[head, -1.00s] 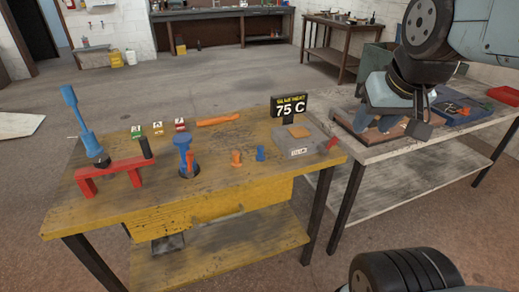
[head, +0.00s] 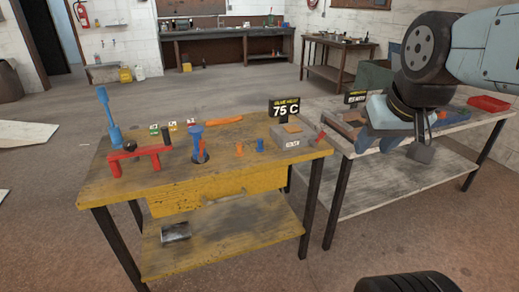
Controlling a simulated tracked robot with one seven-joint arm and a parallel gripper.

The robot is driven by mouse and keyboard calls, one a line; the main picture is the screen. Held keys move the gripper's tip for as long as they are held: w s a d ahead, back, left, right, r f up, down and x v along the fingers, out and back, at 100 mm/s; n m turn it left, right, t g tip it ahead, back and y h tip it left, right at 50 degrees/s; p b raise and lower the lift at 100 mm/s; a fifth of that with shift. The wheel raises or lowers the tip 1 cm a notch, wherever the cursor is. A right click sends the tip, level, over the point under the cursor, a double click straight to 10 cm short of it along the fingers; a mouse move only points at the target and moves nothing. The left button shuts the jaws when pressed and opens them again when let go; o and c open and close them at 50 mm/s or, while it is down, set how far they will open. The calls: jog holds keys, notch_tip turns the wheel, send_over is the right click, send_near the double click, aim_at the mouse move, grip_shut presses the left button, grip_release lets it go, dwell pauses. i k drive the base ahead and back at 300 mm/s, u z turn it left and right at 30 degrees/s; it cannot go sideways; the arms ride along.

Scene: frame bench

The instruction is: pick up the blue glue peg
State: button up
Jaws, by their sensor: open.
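The small blue glue peg (head: 260,145) stands upright on the yellow workbench (head: 200,179), right of a similar orange peg (head: 239,149) and left of the grey glue heater box (head: 291,136).
A "75 C" sign (head: 285,109) stands behind the heater. A red stand (head: 140,158), a tall blue tool (head: 111,112), a blue-and-orange clamp-like piece (head: 198,143) and an orange bar (head: 224,120) are farther left. Bare yellow benchtop lies in front of the pegs.

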aim_at(260, 148)
jog(key=u, duration=0.15)
jog(key=i, duration=1.1)
jog(key=z, duration=0.6)
